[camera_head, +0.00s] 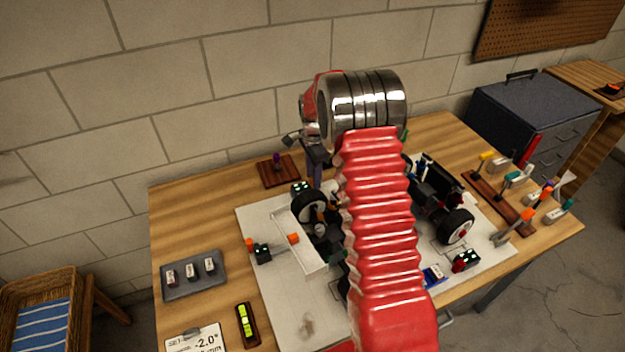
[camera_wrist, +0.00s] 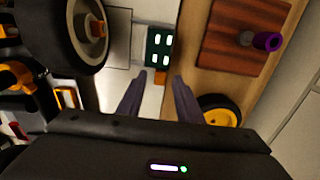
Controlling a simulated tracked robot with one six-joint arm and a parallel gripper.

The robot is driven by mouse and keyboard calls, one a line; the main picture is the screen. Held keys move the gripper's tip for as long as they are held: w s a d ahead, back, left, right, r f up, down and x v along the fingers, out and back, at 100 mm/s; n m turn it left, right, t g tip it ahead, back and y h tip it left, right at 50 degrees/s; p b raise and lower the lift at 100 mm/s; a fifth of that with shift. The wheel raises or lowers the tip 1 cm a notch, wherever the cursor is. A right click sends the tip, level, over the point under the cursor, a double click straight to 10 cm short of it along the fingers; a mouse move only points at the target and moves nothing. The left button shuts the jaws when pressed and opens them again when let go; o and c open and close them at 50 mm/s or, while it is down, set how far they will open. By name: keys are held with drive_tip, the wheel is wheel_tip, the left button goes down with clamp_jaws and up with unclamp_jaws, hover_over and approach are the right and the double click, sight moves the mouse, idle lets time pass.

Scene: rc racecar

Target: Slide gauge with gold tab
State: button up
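The gauge (camera_wrist: 159,46) is a small dark green block with white lit marks, on the white board beside the car's wheel. An orange-gold tab (camera_wrist: 161,77) shows at its near end in the wrist view. In the head view a matching dark block (camera_head: 300,187) sits at the board's back edge; its tab colour is not clear there. My gripper (camera_wrist: 157,88) is open, its two dark fingers apart and pointing at the tab, with nothing seen held between them. In the head view my gripper (camera_head: 312,165) is above the back of the board, partly hidden by my red arm.
The racecar (camera_head: 435,200) stands on the white board (camera_head: 275,300), close beside the gauge. A wooden block with a purple peg (camera_head: 277,165) is behind. Other gauges (camera_head: 262,253) sit around the board. A yellow-rimmed round thing (camera_wrist: 220,108) is beside the right finger.

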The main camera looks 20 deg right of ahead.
drive_tip(key=shift+f, duration=0.9)
clamp_jaws()
